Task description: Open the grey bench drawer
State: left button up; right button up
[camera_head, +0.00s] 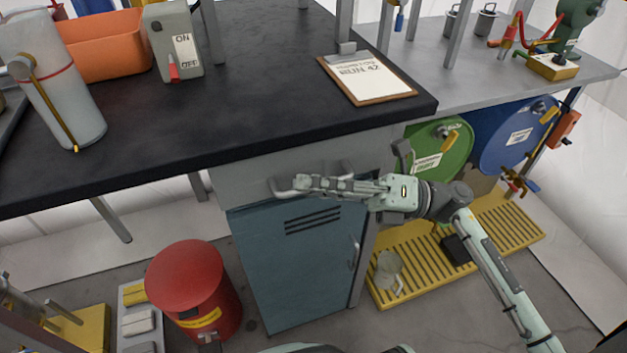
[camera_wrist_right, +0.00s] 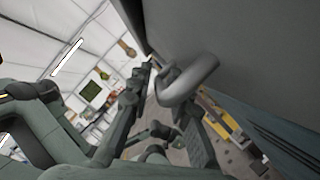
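The grey bench drawer (camera_head: 240,183) is a plain front under the black worktop, above a blue cabinet. It looks closed. Its bar handle (camera_head: 284,191) is partly hidden by my right gripper (camera_head: 303,184), which lies along it from the right. In the right wrist view the curved end of the handle (camera_wrist_right: 190,82) stands out from the drawer front (camera_wrist_right: 235,40), close to the fingertips. The right gripper's fingers (camera_wrist_right: 158,85) look apart, with a gap between them. I cannot tell whether they touch the handle. My left gripper is not in view.
The blue cabinet (camera_head: 295,270) with vents is directly below the drawer. A red drum (camera_head: 190,280) stands on the floor to its left. A clipboard (camera_head: 368,80) lies on the black worktop (camera_head: 260,100). Green (camera_head: 435,145) and blue (camera_head: 510,135) barrels lie at the right.

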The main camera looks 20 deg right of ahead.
grip_shut()
dwell(0.4)
